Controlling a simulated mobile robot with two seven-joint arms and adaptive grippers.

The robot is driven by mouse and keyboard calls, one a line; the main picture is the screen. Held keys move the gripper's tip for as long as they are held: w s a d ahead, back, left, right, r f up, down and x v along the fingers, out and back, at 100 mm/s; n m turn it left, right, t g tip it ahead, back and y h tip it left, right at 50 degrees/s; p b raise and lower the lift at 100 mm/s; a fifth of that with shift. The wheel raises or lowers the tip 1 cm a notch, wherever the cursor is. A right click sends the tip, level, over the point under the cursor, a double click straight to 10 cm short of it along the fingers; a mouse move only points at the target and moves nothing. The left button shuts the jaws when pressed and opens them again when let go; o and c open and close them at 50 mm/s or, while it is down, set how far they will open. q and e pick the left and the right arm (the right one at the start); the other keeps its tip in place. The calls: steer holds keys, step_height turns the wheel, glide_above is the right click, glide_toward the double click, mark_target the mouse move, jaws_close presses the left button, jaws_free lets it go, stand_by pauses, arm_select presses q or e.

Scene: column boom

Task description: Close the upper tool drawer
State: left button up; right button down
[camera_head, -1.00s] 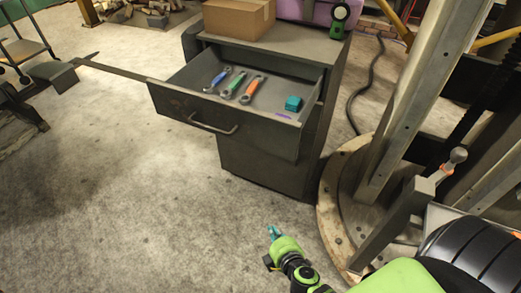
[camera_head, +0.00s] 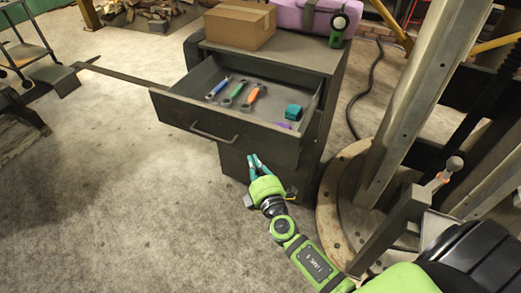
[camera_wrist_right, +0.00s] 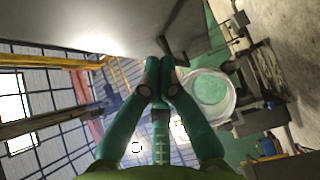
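The upper tool drawer (camera_head: 178,112) of the dark grey cabinet (camera_head: 322,126) is pulled well out in the head view. A bar handle (camera_head: 213,136) runs across its front. Inside lie a blue wrench (camera_head: 219,88), a green wrench (camera_head: 235,93), an orange wrench (camera_head: 253,97), a teal block (camera_head: 293,112) and a small purple item. My right gripper (camera_head: 254,158) is just below the drawer front's lower edge in the picture, right of the handle. Its teal fingers nearly meet in the wrist view (camera_wrist_right: 160,64), with nothing seen between them. I cannot tell whether it touches the cabinet. My left gripper is out of view.
A cardboard box (camera_head: 238,25), a lilac case (camera_head: 307,15) and a green-and-black device (camera_head: 338,28) sit on the cabinet top. A metal column (camera_head: 425,95) on a round bolted base (camera_head: 335,195) stands at the right. The floor left of my arm is clear.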

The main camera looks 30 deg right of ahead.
mark_target(256, 143)
steer(key=w+d, duration=0.2)
steer(key=d, duration=0.1)
steer(key=shift+w, duration=0.15)
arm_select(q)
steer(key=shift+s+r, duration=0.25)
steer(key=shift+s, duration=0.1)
arm_select(e)
steer(key=shift+d, duration=0.1)
